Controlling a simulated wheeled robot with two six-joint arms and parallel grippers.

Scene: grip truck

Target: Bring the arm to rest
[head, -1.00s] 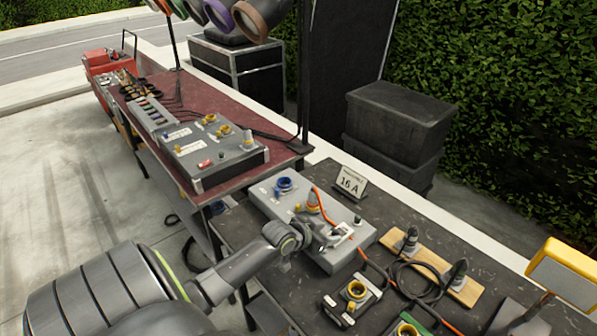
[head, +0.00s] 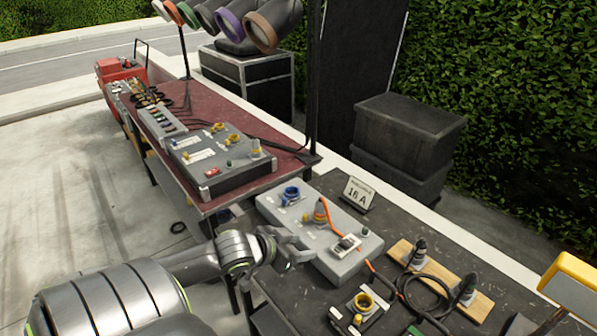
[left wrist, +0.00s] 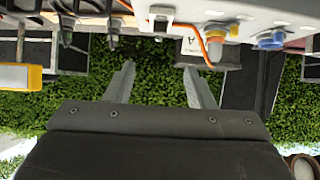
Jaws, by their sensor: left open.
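My left gripper (head: 296,255) is open and empty beside the near left edge of the grey power box (head: 352,262) on the black table. In the left wrist view its two fingers (left wrist: 160,85) stand apart with only hedge between them. The grey box (left wrist: 285,15) shows along the top of that view, which looks upside down. My left arm (head: 190,265) reaches in from the lower left, bent. My right gripper is not in view.
A sign reading 16 A (head: 358,193) stands behind the box. A wooden board (head: 440,279) with plugs and cable lies to the right, near a yellow-framed lamp (head: 573,285). A dark red table (head: 240,190) holds another grey box (head: 222,168). Paved ground (head: 80,200) at left is clear.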

